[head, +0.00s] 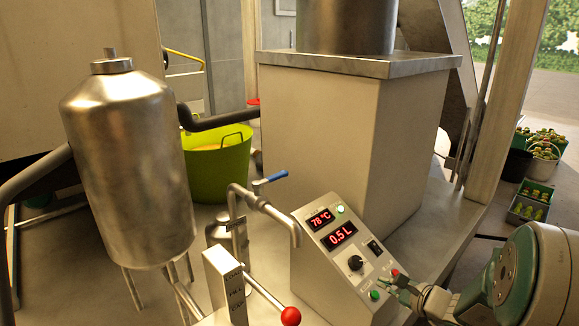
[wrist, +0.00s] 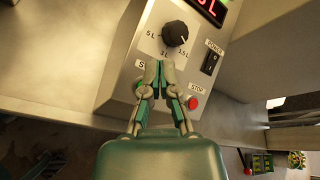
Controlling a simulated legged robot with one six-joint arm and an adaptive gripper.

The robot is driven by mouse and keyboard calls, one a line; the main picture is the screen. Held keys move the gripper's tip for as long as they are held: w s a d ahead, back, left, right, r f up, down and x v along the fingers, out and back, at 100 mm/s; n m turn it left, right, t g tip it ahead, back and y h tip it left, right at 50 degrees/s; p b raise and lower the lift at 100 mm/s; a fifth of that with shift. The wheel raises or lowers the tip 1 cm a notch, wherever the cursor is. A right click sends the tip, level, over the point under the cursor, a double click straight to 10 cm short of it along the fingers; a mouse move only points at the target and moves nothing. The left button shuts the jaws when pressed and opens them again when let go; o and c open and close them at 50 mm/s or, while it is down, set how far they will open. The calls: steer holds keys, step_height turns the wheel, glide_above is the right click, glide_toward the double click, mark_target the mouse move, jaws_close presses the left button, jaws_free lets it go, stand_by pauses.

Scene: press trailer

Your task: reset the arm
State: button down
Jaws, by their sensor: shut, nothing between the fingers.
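My gripper (head: 386,283) is in the head view at the lower right, in front of the control panel (head: 322,268). In the wrist view my gripper (wrist: 158,68) is shut and empty, with its fingertips together over the panel face. The fingertips are just below the black knob (wrist: 175,33) and partly cover the start button's label. I cannot tell whether they touch the panel. The red stop button (wrist: 193,103) is right of the fingers. The displays read 78 °C and 0.5 L in the head view.
A steel tank (head: 130,165) stands at the left. A green tub (head: 215,170) is behind.

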steer(key=s+a+r+n+g, duration=0.3)
steer(key=s+a+n+g, duration=0.15)
steer(key=a+n, duration=0.2)
steer(key=s+a+r+n+g, duration=0.35)
steer(key=s+a+n, duration=0.2)
steer(key=a, duration=0.25)
steer(key=s+d+r+n+h, duration=0.1)
steer(key=s+r+n+h, duration=0.2)
steer(key=s+n, duration=0.2)
steer(key=s+d+r+n+t+h, duration=0.1)
steer(key=s+n+h, duration=0.3)
steer(key=s, duration=0.4)
steer(key=shift+s+d+r+n, duration=0.15)
steer(key=shift+s+r+n, duration=0.2)
steer(key=shift+r, duration=0.55)
